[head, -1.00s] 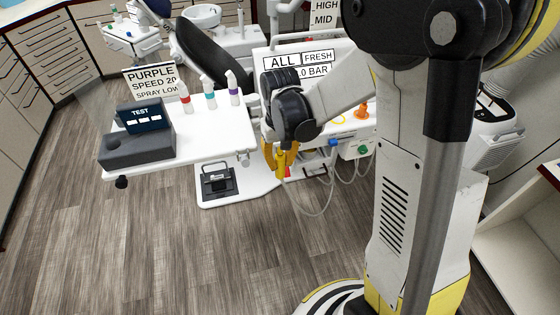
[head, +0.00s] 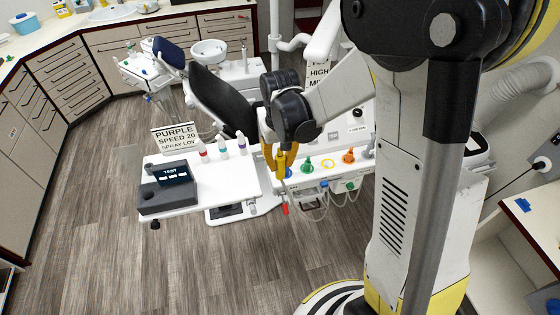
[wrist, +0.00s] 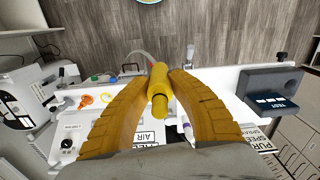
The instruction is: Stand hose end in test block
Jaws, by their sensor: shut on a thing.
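My gripper (head: 279,152) is shut on a yellow cylindrical hose end (wrist: 157,105), which lies between its two orange-yellow fingers in the wrist view. A pale hose seems to trail behind it. In the head view the hose end (head: 281,168) is small and partly covered by the fingers. The test block (head: 166,202) is dark grey, with a round hole and a raised screen reading TEST. It sits on the left part of the white tray (head: 215,198), well left of my gripper. The block (wrist: 272,84) also shows at the right in the wrist view.
Several small bottles (head: 223,147) with coloured bands and a PURPLE, SPEED 20 sign (head: 176,137) stand along the tray's back. Green and orange fittings (head: 348,156) are on the console at right. A dental chair (head: 218,97) stands behind. Floor (head: 190,265) in front is clear.

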